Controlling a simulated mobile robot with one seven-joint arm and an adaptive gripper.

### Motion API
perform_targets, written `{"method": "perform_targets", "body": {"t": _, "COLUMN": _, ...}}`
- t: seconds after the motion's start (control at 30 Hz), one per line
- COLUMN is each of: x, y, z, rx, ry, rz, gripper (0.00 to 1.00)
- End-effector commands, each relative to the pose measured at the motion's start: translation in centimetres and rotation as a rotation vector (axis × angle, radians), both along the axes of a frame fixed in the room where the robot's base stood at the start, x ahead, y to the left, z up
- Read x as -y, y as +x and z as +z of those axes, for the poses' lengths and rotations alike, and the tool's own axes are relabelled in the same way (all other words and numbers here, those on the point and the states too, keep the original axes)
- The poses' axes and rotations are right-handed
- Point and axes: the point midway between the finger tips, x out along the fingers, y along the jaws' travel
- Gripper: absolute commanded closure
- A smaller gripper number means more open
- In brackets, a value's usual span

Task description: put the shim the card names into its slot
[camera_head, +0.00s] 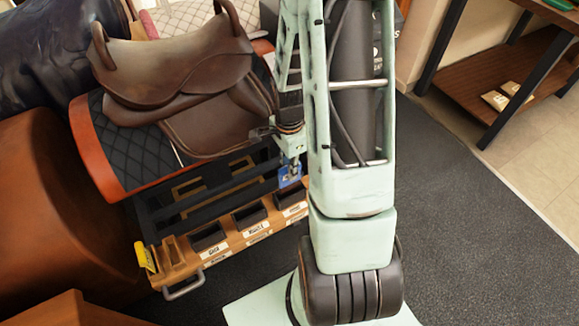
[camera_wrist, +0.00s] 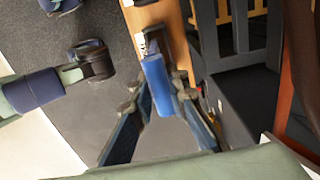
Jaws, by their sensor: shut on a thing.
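A blue shim (camera_head: 289,178) hangs from my gripper (camera_head: 290,163), just above the right end of a wooden rack (camera_head: 176,262). In the wrist view my gripper (camera_wrist: 157,92) is shut on the blue shim (camera_wrist: 159,86), which sits between its two fingers. The rack has a left dark slot (camera_head: 208,238), a middle slot (camera_head: 249,215) and a right slot (camera_head: 287,198), with white labels in front, too small to read surely. The shim's lower end looks near the right slot; contact cannot be told. I cannot make out the card.
A brown saddle (camera_head: 175,65) rests on a quilted pad behind the rack. A yellow piece (camera_head: 145,257) is at the rack's left end, near a metal handle (camera_head: 184,288). A brown rounded form (camera_head: 60,210) stands left. A wooden shelf (camera_head: 500,75) stands right, beyond open dark floor.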

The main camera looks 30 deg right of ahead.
Motion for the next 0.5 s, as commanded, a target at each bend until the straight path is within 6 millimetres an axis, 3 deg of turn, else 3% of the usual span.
{"method": "perform_targets", "body": {"t": 0.5, "x": 0.0, "y": 0.0, "z": -4.0, "rx": -0.001, "ry": 0.000, "rz": 0.001, "gripper": 1.00}}
